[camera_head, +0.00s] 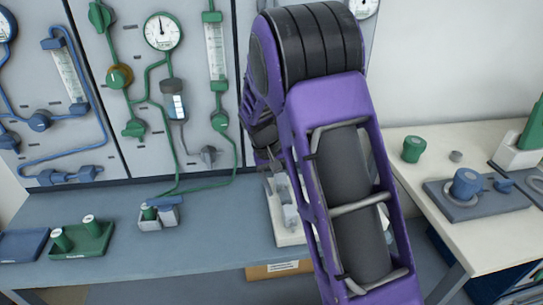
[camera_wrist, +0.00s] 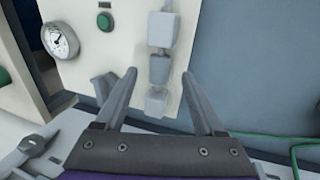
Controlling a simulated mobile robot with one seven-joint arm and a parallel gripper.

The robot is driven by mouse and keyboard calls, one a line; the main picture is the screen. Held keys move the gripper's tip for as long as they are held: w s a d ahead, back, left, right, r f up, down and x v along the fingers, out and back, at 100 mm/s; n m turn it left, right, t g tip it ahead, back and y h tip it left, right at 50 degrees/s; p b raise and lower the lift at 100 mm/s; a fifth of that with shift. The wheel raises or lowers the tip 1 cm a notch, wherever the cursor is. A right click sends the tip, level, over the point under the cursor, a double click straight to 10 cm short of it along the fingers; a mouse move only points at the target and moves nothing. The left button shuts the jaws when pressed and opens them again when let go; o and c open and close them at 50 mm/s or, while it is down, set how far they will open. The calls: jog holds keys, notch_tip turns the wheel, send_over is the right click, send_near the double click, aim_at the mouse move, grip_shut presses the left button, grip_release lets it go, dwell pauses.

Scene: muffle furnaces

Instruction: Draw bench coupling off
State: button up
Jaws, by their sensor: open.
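In the wrist view my gripper (camera_wrist: 159,75) is open, its two fingers pointing at a column of grey fittings. A darker grey block (camera_wrist: 159,69), likely the bench coupling, sits between a pale upper block (camera_wrist: 164,30) and a pale lower block (camera_wrist: 155,101). It appears between the fingertips, with visible gaps on both sides; I cannot tell how far it lies in depth.
The wrist view shows a gauge (camera_wrist: 60,40), a green button (camera_wrist: 104,21) and a green hose (camera_wrist: 295,150). In the head view, a green tray (camera_head: 85,241) and a small grey holder (camera_head: 158,215) stand on the blue bench (camera_head: 200,240). A white table (camera_head: 440,235) stands right.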

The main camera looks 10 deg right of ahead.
jog(key=p+v, duration=0.1)
jog(key=v, duration=1.1)
